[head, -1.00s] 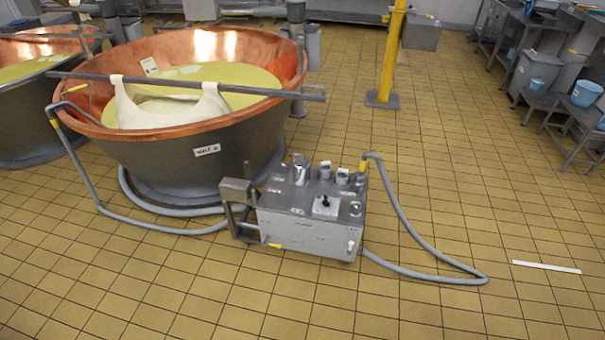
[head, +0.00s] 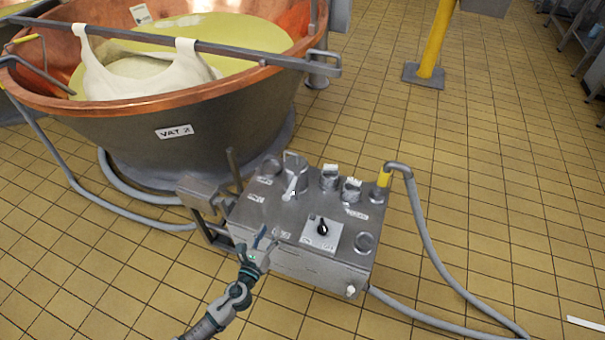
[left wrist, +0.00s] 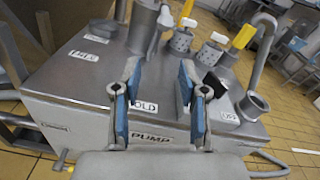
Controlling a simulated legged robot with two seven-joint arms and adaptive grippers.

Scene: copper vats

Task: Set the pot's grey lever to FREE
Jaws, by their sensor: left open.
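The pot (head: 295,163) is a grey metal cylinder standing on top of the steel pump box (head: 345,262). A pale grey lever (head: 291,188) sticks out from it toward the front. In the left wrist view the pot (left wrist: 143,28) is at the top, with part of the lever (left wrist: 165,17) at its right side. A FREE label (left wrist: 83,56) lies left of the pot, and a HOLD label (left wrist: 146,105) shows between my fingers. My left gripper (head: 265,237) is open and empty at the box's front left edge, short of the lever. My right gripper is out of view.
Two capped cylinders (head: 329,178) stand right of the pot, behind a black knob (head: 322,229) on a white plate. A grey hose (head: 421,225) leaves a yellow-collared fitting. The copper vat (head: 175,112) is behind left. Air above the box is clear.

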